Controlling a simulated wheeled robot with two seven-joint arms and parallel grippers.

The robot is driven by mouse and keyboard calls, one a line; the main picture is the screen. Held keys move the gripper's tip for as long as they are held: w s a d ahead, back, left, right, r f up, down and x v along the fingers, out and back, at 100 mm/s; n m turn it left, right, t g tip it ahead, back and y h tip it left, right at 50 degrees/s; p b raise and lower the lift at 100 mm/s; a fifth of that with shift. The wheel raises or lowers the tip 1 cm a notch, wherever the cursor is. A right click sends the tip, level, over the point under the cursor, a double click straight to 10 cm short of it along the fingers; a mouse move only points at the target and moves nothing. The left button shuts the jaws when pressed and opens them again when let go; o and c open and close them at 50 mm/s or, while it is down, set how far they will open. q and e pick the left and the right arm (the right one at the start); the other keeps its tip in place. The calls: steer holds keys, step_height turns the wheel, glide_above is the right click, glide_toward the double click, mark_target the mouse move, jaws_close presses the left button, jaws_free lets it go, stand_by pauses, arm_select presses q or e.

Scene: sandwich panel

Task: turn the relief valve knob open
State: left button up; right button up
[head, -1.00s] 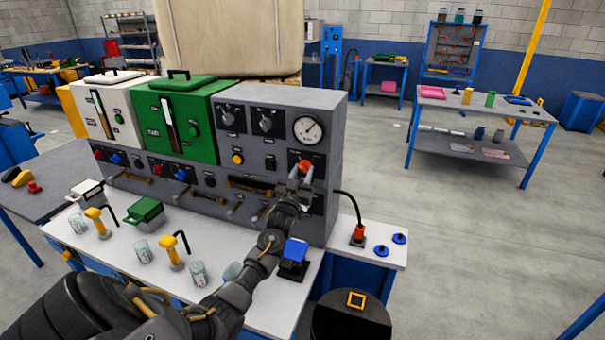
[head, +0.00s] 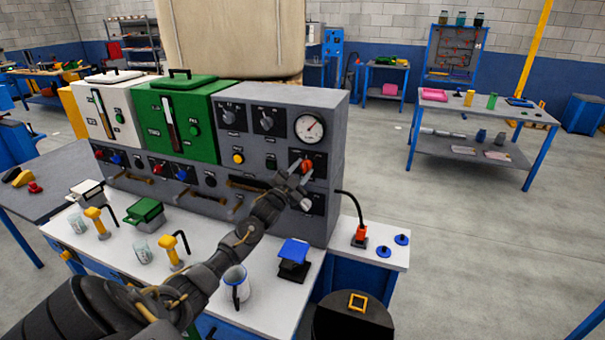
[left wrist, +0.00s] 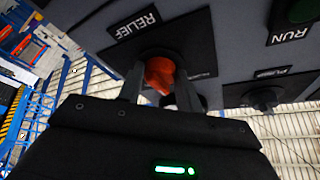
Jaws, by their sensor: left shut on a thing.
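The relief valve knob (head: 307,166) is orange-red and sits on the right part of the grey panel's front, below the pressure gauge. In the left wrist view the knob (left wrist: 160,75) shows between the fingers, next to a label reading RELIEF (left wrist: 134,22) that appears upside down. My left gripper (head: 300,170) is at the panel face, its fingers on either side of the knob and shut on it; the fingers (left wrist: 159,88) also show in the left wrist view. They hide part of the knob. My right gripper is not in view.
The gauge (head: 309,128) is just above the knob. A black knob (left wrist: 263,97) and a green RUN button (left wrist: 301,10) are nearby on the panel. A white mug (head: 236,284), a blue-topped black item (head: 293,258) and yellow-handled tools stand on the bench below my arm.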

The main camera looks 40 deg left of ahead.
arm_select(q)
steer(key=shift+s+a+r+m+g+h, duration=0.15)
steer(key=shift+m+g+h, duration=0.35)
steer(key=shift+m, duration=1.4)
steer(key=shift+w+r+m+g+h, duration=0.15)
steer(key=shift+m+g+h, duration=0.4)
steer(key=shift+m, duration=1.35)
steer(key=shift+s+a+r+m+g+h, duration=0.15)
steer(key=shift+m+g+h, duration=0.35)
steer(key=shift+m, duration=1.4)
steer(key=shift+d, duration=0.1)
steer(key=o, duration=1)
steer(key=shift+b, duration=0.3)
